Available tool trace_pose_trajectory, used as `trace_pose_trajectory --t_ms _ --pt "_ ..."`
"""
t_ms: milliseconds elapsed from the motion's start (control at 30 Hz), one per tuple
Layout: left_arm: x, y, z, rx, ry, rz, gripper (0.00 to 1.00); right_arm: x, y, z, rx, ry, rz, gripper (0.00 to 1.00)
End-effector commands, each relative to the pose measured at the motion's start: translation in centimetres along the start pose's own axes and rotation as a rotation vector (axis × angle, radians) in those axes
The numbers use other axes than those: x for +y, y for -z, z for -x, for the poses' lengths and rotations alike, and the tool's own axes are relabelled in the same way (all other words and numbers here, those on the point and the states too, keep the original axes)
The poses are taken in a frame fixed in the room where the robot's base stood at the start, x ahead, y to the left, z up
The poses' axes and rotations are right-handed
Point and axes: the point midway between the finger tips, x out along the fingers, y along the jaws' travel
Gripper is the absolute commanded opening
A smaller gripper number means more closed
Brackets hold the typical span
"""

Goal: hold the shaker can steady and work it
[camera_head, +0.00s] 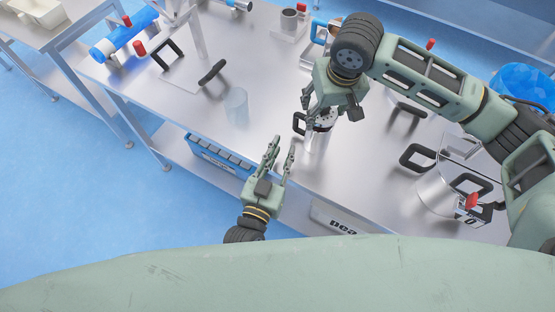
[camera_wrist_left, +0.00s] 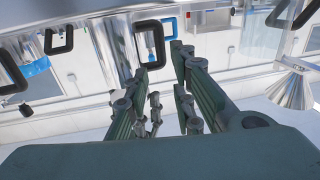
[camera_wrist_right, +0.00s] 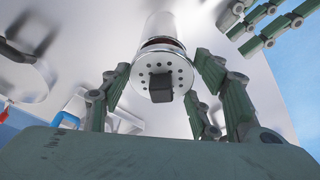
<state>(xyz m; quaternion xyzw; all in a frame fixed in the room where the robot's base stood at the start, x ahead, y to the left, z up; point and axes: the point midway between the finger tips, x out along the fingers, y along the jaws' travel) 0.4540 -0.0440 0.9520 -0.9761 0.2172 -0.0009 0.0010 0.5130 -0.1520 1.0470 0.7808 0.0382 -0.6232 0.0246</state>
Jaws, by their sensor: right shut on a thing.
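The silver shaker can (camera_head: 314,142) stands near the front edge of the metal table, with a black loop handle (camera_head: 298,124) on its left side. In the right wrist view its perforated lid (camera_wrist_right: 151,69) with a black knob (camera_wrist_right: 161,90) sits between the fingers. My right gripper (camera_head: 324,118) comes from above and is shut on the can's top. My left gripper (camera_head: 281,148) is open and empty, at the front edge, left of and nearer than the can. Its spread fingers (camera_wrist_left: 163,88) show in the left wrist view, apart from the can.
A clear glass cylinder (camera_head: 236,106) stands left of the can. A blue crate (camera_head: 212,158) is below the front edge. The table's middle is mostly clear.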

Motion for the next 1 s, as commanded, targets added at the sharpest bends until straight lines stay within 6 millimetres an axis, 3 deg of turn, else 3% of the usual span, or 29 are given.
trace_pose_trajectory --t_ms 200,433,600,900,1000 --pt "-0.1 0.1 -4.5 0.002 0.002 0.001 0.23 0.0 0.0 0.0 0.000 0.000 0.000 0.34" --pt "-0.1 0.0 -7.9 0.000 0.002 0.002 0.23 0.0 0.0 0.0 0.000 0.000 0.000 0.34" --pt "-0.1 0.0 -9.0 0.000 0.001 0.002 0.23 0.0 0.0 0.0 0.000 0.000 0.000 0.34" --pt "-0.1 0.0 -9.2 0.000 0.002 0.002 0.23 0.0 0.0 0.0 0.000 0.000 0.000 0.34" --pt "-0.1 0.0 -9.2 0.000 0.002 0.002 0.15 0.0 0.0 0.0 0.000 0.000 0.000 0.34"
